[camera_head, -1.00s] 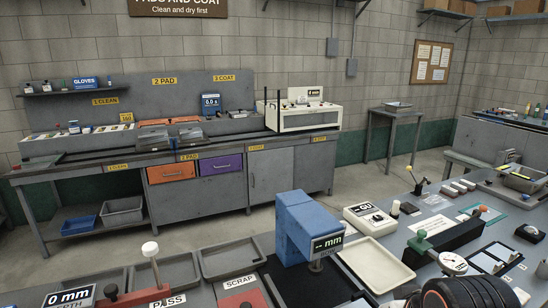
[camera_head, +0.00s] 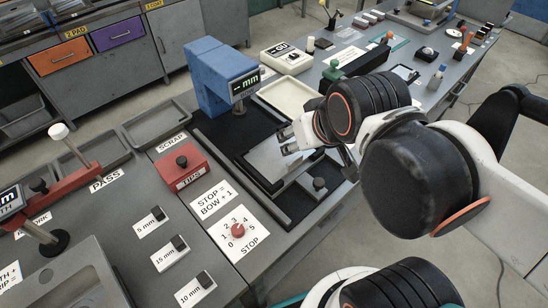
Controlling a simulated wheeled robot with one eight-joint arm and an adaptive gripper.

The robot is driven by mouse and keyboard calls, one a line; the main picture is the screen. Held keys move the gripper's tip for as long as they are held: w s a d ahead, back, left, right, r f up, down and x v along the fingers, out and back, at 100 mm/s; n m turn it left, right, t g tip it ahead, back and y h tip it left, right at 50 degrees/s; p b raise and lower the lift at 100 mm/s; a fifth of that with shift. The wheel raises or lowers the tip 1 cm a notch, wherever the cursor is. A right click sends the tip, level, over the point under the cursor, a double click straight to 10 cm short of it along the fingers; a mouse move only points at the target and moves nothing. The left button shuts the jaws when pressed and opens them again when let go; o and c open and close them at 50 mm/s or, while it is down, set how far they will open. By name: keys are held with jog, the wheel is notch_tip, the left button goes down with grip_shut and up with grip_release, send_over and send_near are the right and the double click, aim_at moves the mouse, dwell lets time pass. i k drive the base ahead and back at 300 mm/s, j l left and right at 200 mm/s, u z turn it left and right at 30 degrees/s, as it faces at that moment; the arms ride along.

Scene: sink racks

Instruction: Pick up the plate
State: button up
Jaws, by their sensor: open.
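A flat, shiny grey plate (camera_head: 268,163) appears to lie in the dark recessed fixture in the middle of the bench. My gripper (camera_head: 287,139) is over the plate's far right side, with its fingers pointing left. It is open and I see nothing held in it. The fingers and wrist hide part of the plate's right side. I cannot tell whether the fingertips touch the plate.
A blue gauge (camera_head: 213,75) with a "mm" display stands just behind the fixture. A cream tray (camera_head: 290,94) lies to its right. A red TIPS block (camera_head: 184,168) and a STOP dial (camera_head: 238,231) stand at left. Grey trays (camera_head: 157,124) lie further back.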

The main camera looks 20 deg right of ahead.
aim_at(267, 160)
jog(key=l+u, duration=0.15)
jog(key=u, duration=0.2)
jog(key=l+u, duration=0.1)
jog(key=u, duration=0.25)
jog(key=k+l+u, duration=0.15)
jog(key=l, duration=0.3)
jog(key=l+u, duration=0.15)
jog(key=l, duration=0.25)
jog(key=k+l+u, duration=0.15)
jog(key=l, duration=0.25)
jog(key=k+l+u, duration=0.1)
jog(key=l, duration=0.3)
jog(key=k+l+u, duration=0.15)
jog(key=l, duration=0.2)
jog(key=k+l, duration=0.15)
jog(key=l, duration=0.15)
jog(key=k+l, duration=0.2)
jog(key=l, duration=0.1)
